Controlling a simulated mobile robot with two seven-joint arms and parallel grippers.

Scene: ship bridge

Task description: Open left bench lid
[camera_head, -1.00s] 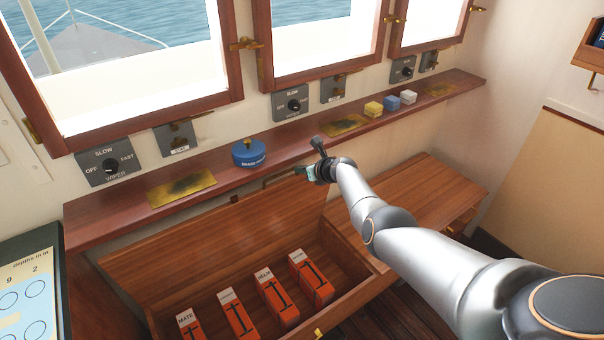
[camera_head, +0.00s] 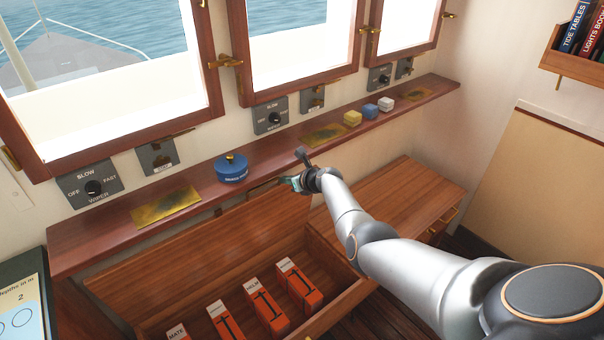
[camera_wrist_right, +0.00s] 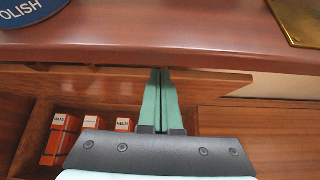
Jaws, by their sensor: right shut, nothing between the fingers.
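The left bench lid (camera_head: 205,238), a brown wooden panel, stands raised and leaning back under the window shelf. The left bench below it is open, with several orange and white boxes (camera_head: 267,300) inside. My right gripper (camera_head: 292,182) is shut and empty, at the right end of the lid's upper edge, just below the shelf front. In the right wrist view its green fingers (camera_wrist_right: 158,98) are together beneath the shelf edge; whether they touch the lid I cannot tell. My left gripper is out of view.
The wooden shelf (camera_head: 285,153) runs close above the gripper and carries a blue polish tin (camera_head: 231,173) and small yellow, blue and white blocks (camera_head: 370,111). The right bench top (camera_head: 410,205) is closed and bare. A book rack (camera_head: 575,60) hangs at the upper right.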

